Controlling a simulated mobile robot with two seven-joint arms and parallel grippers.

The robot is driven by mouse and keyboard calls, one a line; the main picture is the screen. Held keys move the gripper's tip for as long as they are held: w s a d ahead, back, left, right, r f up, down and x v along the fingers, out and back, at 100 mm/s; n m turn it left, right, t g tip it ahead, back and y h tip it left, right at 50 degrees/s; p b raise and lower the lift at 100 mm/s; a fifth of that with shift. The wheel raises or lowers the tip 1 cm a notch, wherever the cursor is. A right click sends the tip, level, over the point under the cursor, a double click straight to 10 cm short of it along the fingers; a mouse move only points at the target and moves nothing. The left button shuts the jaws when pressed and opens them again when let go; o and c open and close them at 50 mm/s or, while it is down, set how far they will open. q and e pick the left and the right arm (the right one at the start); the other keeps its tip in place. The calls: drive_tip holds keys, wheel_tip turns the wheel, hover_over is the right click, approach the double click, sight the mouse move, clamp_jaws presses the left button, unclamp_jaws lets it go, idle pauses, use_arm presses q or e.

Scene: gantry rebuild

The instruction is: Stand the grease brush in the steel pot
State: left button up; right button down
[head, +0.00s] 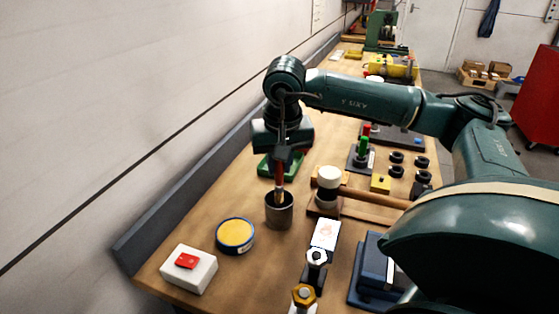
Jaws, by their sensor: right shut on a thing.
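The steel pot (279,214) stands upright on the wooden bench, a little left of the picture's middle. My right gripper (281,158) is above the pot, pointing down, and is shut on the grease brush (280,184). The brush hangs close to upright, its reddish handle up in the jaws and its pale bristle end down at the pot's mouth. The lower tip overlaps the pot's opening; I cannot tell how deep it reaches or whether it touches the wall. My left gripper is not in view.
A yellow-topped round tin (235,235) and a white box with a red piece (189,270) stand left of the pot. A mallet with a white head (328,179) lies close on its right. Bolts (315,262), a card (325,234) and a blue case (370,272) are nearer.

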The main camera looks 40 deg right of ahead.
sight(280, 173)
drive_tip(key=shift+s+b+x, duration=0.15)
drive_tip(key=shift+b+x, duration=0.5)
drive_tip(key=shift+x, duration=0.2)
drive_tip(key=shift+s+b+x, duration=0.15)
drive_tip(key=shift+b+x, duration=0.45)
drive_tip(key=shift+x, duration=0.25)
drive_tip(key=shift+a, duration=0.2)
drive_tip(key=c, duration=1.2)
unclamp_jaws()
drive_tip(key=v, duration=1.3)
drive_tip(key=shift+s, duration=0.1)
